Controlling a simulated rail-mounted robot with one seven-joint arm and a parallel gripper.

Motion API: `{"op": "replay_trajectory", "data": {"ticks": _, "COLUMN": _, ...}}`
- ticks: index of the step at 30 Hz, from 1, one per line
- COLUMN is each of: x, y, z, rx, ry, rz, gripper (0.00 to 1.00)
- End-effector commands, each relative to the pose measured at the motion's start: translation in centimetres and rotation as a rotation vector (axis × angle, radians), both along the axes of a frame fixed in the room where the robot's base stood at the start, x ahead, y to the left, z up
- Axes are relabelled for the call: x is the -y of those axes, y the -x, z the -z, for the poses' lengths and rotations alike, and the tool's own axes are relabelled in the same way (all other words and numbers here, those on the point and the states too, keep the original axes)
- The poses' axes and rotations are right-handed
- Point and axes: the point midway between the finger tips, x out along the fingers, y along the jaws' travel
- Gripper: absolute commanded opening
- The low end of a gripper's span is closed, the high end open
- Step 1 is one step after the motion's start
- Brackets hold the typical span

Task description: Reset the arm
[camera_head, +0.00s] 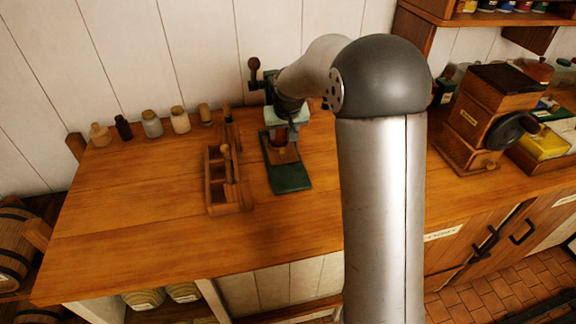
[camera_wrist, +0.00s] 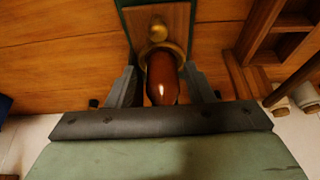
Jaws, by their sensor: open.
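My gripper (camera_wrist: 160,82) is open in the wrist view, with one finger on each side of a glossy brown rounded piece (camera_wrist: 162,80). I cannot tell whether the fingers touch it. A brass ring surrounds the far end of this piece, above a wooden plate with a green edge. In the head view my arm reaches over the counter from the right, and its end is at a green stand (camera_head: 290,180) with a flat base. My fingers are too small and covered to make out there.
A wooden compartment box (camera_head: 228,196) stands just left of the stand. Several jars (camera_head: 152,124) line the back of the counter (camera_head: 130,215). A wooden grinder (camera_head: 488,110) and a box with yellow contents (camera_head: 545,145) are at right. The counter's front left is clear.

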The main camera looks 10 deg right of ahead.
Motion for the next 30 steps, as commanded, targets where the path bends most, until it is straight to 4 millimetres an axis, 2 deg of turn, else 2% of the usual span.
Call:
{"op": "replay_trajectory", "data": {"ticks": 14, "x": 0.0, "y": 0.1, "z": -0.3, "rx": -0.001, "ry": 0.000, "rz": 0.000, "gripper": 0.47}}
{"op": "replay_trajectory", "data": {"ticks": 17, "x": 0.0, "y": 1.3, "z": -0.9, "rx": -0.010, "ry": 0.003, "rz": -0.001, "gripper": 0.47}}
{"op": "replay_trajectory", "data": {"ticks": 20, "x": -0.1, "y": 5.0, "z": -2.3, "rx": -0.042, "ry": 0.010, "rz": -0.002, "gripper": 0.47}}
{"op": "replay_trajectory", "data": {"ticks": 23, "x": -0.1, "y": 11.3, "z": -3.8, "rx": -0.096, "ry": 0.017, "rz": -0.003, "gripper": 0.47}}
{"op": "replay_trajectory", "data": {"ticks": 24, "x": -0.1, "y": 14.3, "z": -4.2, "rx": -0.122, "ry": 0.020, "rz": -0.001, "gripper": 0.47}}
{"op": "replay_trajectory", "data": {"ticks": 26, "x": 0.0, "y": 18.7, "z": -4.6, "rx": -0.160, "ry": 0.020, "rz": 0.001, "gripper": 0.47}}
{"op": "replay_trajectory", "data": {"ticks": 27, "x": 0.0, "y": 21.6, "z": -4.6, "rx": -0.186, "ry": 0.020, "rz": 0.002, "gripper": 0.47}}
{"op": "replay_trajectory", "data": {"ticks": 30, "x": 0.0, "y": 28.1, "z": -4.2, "rx": -0.245, "ry": 0.015, "rz": 0.005, "gripper": 0.47}}
